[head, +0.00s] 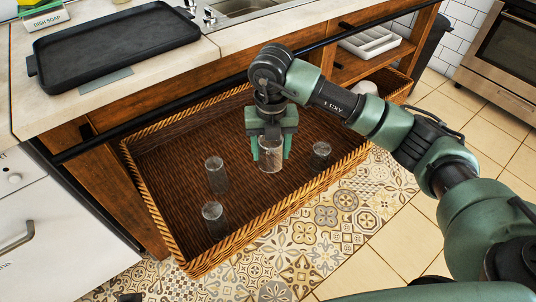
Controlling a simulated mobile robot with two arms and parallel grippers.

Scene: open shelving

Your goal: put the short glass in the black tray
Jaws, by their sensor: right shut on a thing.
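The black tray (115,45) lies on the countertop at the upper left, flat and empty. My right gripper (270,152) points down over the wicker basket on the shelf below and is shut on a clear glass (270,158). The held glass is upright between the fingers, which partly cover its sides. I cannot tell whether its base touches the basket floor. Other clear glasses stand in the basket: one (216,177) left of the gripper, one (213,220) nearer the front left, and one (320,156) to the right. My left gripper is not in view.
The wicker basket (152,205) has a raised rim. A dark rail (200,100) runs along the counter front, above the basket. A sink (240,8) and a dish soap box (43,18) are near the tray. A white divided organizer (370,42) sits at the upper right.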

